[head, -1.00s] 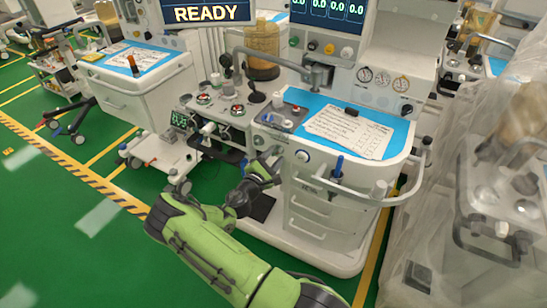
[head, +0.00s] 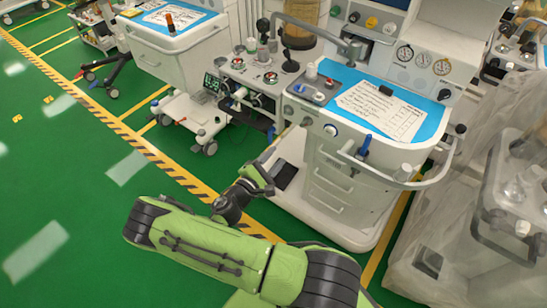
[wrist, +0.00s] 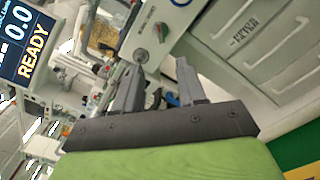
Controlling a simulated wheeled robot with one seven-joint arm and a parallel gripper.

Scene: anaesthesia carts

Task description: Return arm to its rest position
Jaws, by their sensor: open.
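My green arm reaches in from the lower right of the head view. My gripper (head: 268,172) is in front of the white anaesthesia cart (head: 350,190), left of its drawers and below its worktop. In the wrist view my gripper (wrist: 155,85) shows two grey fingers standing apart with nothing between them. Beyond the fingers are the cart's side and its drawer fronts (wrist: 235,45). I cannot tell the exact gap between the fingertips and the cart.
The cart carries a blue mat (head: 425,110) with a paper sheet (head: 383,110) and a front rail (head: 385,180). A plastic-covered cart (head: 515,200) stands at the right. Another cart (head: 165,45) is at upper left. Green floor (head: 60,180) is clear at left.

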